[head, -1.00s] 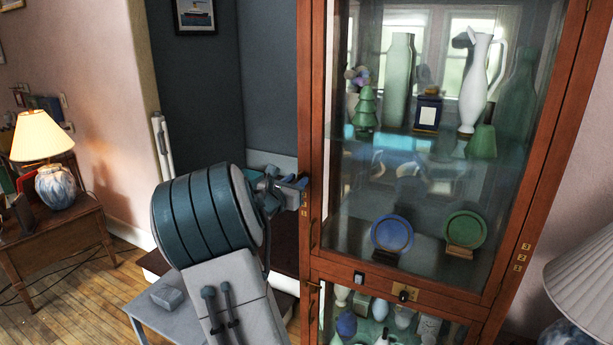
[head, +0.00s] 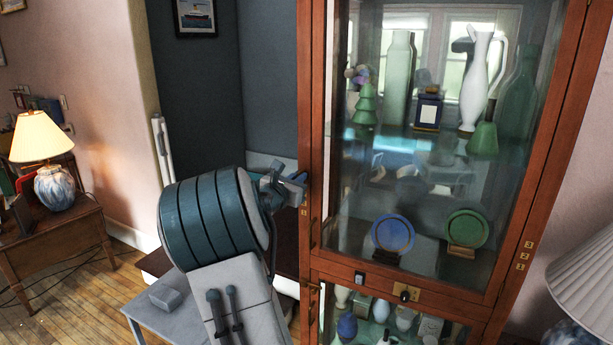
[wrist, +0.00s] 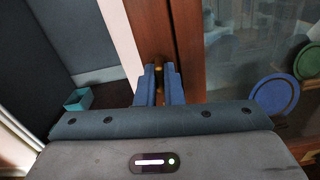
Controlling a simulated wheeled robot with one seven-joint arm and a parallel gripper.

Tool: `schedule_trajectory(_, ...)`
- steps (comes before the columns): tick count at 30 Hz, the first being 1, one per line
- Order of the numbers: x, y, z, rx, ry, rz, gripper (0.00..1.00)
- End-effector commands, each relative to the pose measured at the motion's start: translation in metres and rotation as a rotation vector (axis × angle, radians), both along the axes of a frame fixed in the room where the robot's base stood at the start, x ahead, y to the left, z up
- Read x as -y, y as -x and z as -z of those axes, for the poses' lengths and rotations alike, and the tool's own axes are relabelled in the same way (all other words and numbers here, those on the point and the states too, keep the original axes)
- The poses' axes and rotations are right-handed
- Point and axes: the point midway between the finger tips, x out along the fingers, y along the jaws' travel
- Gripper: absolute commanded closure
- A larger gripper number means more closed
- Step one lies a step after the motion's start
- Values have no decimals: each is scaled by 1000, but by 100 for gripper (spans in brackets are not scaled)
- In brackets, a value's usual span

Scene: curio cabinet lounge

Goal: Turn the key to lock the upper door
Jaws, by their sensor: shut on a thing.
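The upper door (head: 350,205) of the tall wooden cabinet is a glass panel in a reddish-brown frame, and it looks closed. My gripper (head: 298,184) is at the left edge of the cabinet front, about mid-height of the upper door. In the wrist view, my gripper (wrist: 159,82) has its two blue fingers on either side of a small brass piece, which looks like the key (wrist: 158,63), against the wooden frame. The fingers are shut on it and hide most of it. Its turn angle cannot be told.
Behind the glass stand vases, a white jug (head: 478,80), a blue plate (head: 393,235) and a green plate (head: 466,229). A brass plate with a dark knob (head: 405,293) is below the upper glass. A lamp (head: 43,140) stands on a side table at left; another lampshade (head: 590,285) is at right.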

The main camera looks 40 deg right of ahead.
Motion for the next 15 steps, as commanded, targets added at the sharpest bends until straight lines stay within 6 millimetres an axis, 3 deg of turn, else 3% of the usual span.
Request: schedule_trajectory(15, 1, 0, 5, 256, -104, 1, 100)
